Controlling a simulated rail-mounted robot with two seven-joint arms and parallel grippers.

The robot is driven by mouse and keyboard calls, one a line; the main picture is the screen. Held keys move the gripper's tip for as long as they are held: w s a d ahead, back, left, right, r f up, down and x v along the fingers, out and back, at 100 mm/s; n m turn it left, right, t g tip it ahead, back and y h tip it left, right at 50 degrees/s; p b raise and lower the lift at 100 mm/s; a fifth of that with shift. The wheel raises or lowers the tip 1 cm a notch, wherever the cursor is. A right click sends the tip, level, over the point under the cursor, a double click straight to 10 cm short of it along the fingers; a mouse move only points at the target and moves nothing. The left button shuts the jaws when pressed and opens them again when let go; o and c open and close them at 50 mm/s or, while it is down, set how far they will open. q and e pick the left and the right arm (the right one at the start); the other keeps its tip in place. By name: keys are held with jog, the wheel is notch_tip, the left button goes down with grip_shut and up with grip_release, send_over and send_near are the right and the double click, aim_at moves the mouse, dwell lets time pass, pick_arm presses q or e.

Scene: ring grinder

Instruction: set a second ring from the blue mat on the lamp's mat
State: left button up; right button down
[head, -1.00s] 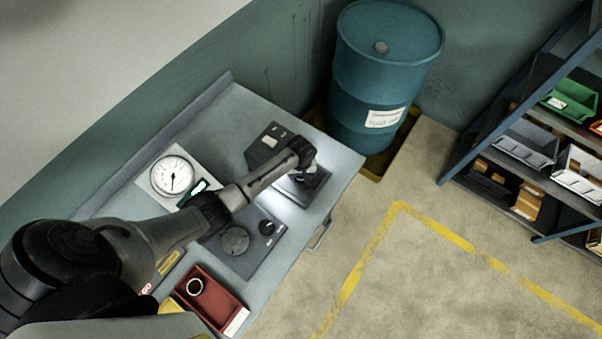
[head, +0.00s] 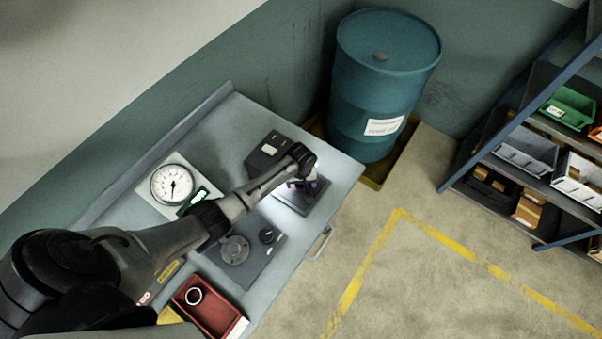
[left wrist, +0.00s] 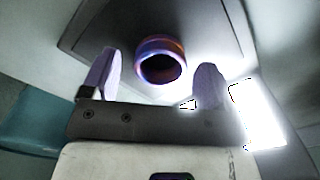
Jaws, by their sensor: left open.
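My left gripper (head: 308,184) is over the dark lamp's mat (head: 316,203) at the far end of the bench. In the left wrist view my left gripper (left wrist: 158,72) is open, with its two pale fingers apart. A ring (left wrist: 160,60) with a blue, purple and orange tint shows between and beyond the fingertips, against the dark mat (left wrist: 85,22). I see a gap on both sides of it. A bright light panel (left wrist: 258,115) glows at right. I cannot make out the blue mat; my arm covers part of the bench. My right gripper is not in view.
A gauge (head: 172,185), a dark plate with a disc (head: 235,249) and a dark box (head: 262,150) are on the bench. A blue drum (head: 385,85) stands beyond it.

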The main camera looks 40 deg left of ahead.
pick_arm(q)
notch_tip(320, 180, up, 11)
jog(key=s+d+f+m+t, duration=0.1)
jog(key=s+d+m, duration=0.2)
jog(key=s, duration=0.4)
jog(key=s+d+f+m, duration=0.1)
jog(key=s+d+m, duration=0.2)
jog(key=s, duration=0.4)
jog(key=s+d+r+m+t, duration=0.1)
jog(key=s+r+m, duration=0.1)
jog(key=s, duration=0.5)
jog(key=s+d+r+m+t, duration=0.1)
jog(key=s+d+r+m, duration=0.1)
jog(key=s+r, duration=0.3)
jog(key=shift+s+r+m+t+p, duration=0.35)
jog(key=shift+s+m, duration=0.25)
jog(key=shift+s, duration=0.3)
jog(key=shift+f, duration=0.1)
notch_tip(320, 180, up, 9)
jog(key=p, duration=0.9)
